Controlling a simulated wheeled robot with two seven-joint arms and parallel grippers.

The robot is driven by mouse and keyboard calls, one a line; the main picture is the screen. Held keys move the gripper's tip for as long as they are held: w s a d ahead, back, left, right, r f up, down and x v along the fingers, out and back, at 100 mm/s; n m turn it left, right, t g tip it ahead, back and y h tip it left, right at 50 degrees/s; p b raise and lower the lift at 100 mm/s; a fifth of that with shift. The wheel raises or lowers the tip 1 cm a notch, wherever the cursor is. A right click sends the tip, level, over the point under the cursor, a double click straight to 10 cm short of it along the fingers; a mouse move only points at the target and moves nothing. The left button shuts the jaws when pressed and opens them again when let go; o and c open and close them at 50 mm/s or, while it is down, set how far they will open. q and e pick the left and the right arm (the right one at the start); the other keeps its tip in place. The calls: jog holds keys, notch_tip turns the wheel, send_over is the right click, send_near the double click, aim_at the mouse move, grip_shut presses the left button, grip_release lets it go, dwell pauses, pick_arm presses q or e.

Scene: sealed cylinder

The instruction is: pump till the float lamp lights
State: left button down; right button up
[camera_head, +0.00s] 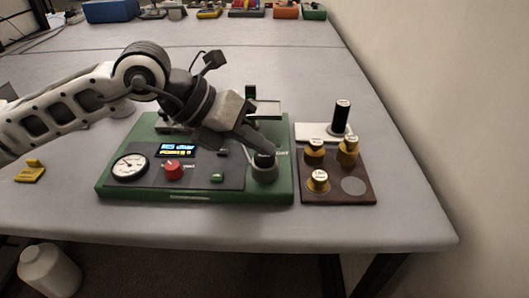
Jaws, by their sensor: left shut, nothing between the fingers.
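A green-based instrument (193,198) stands on the table with a dark panel. The panel carries a round white gauge (129,166), a lit blue-and-yellow display (176,150), a red knob (172,170) and a small green piece (217,177), perhaps a button or lamp. I cannot tell which part is the float lamp. My right gripper is out of view.
A brown tray (335,199) at right holds brass weights, one of them (318,181) in front. A black cylinder (341,116) stands on a white plate (308,131) behind. A yellow piece (30,172) lies at left. The table's front right is clear.

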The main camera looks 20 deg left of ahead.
aim_at(258, 157)
pick_arm(q)
jog(key=shift+f+b, duration=0.4)
jog(key=shift+f, duration=0.15)
jog(key=shift+s+r, duration=0.1)
dwell(0.3)
jog(key=shift+r+p, duration=0.85)
jog(key=shift+r, duration=0.45)
notch_tip(258, 157, up, 4)
jog(key=shift+f+p, duration=0.1)
jog(key=shift+p, duration=1.15)
jog(key=shift+r+p, duration=0.35)
jog(key=shift+r, duration=0.3)
jog(key=shift+f, duration=0.1)
